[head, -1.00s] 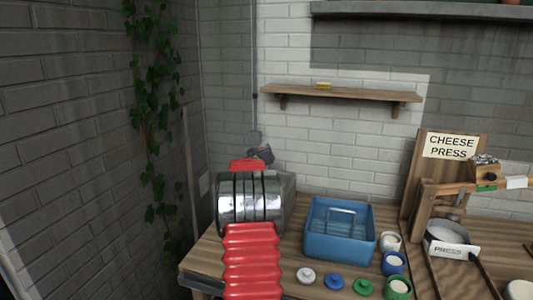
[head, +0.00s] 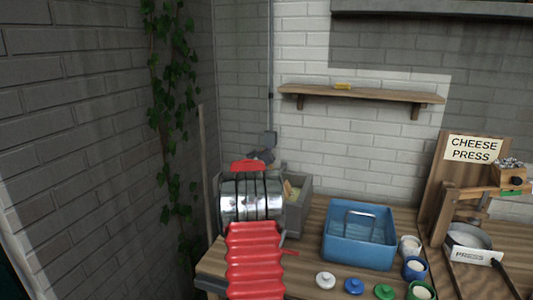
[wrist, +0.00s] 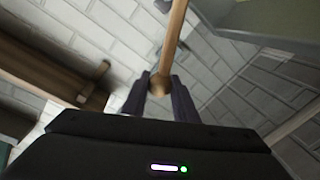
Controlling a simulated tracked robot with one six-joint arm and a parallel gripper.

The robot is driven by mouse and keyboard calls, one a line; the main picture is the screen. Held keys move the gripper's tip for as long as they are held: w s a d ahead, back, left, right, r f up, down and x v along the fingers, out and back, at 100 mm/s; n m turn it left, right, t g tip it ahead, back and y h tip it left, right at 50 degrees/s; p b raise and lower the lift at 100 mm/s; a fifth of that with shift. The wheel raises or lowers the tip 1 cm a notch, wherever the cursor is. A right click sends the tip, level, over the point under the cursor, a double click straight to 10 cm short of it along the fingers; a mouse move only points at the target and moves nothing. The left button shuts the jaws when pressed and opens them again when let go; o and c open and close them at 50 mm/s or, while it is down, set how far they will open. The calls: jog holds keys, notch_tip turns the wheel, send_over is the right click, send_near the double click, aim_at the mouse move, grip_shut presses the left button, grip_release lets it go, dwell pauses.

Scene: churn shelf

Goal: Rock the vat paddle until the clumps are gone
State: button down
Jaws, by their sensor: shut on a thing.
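The grey vat (head: 301,205) stands at the left end of the wooden table in the head view, partly hidden behind my arm. Something pale tan (head: 291,190) shows inside it; I cannot tell whether it is clumps or part of the paddle. In the wrist view, the vat paddle's wooden handle (wrist: 174,45) ends in a rounded knob between the fingers of my gripper (wrist: 160,90). The gripper is shut on it. What lies in the bottom of the vat is hidden, so the state of the clumps cannot be seen.
A blue bin (head: 360,250) with a handle stands right of the vat. Lids, including a white one (head: 325,280), and small pots (head: 415,268) lie near the front. The cheese press (head: 470,190) is at the right. A wall shelf (head: 362,94) hangs above.

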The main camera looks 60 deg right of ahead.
jog(key=shift+w+f, duration=0.15)
jog(key=shift+w, duration=0.05)
jog(key=c, duration=1.4)
grip_release()
jog(key=shift+s, duration=0.1)
jog(key=shift+a, duration=0.15)
jog(key=v, duration=1.3)
jog(key=shift+a, duration=0.25)
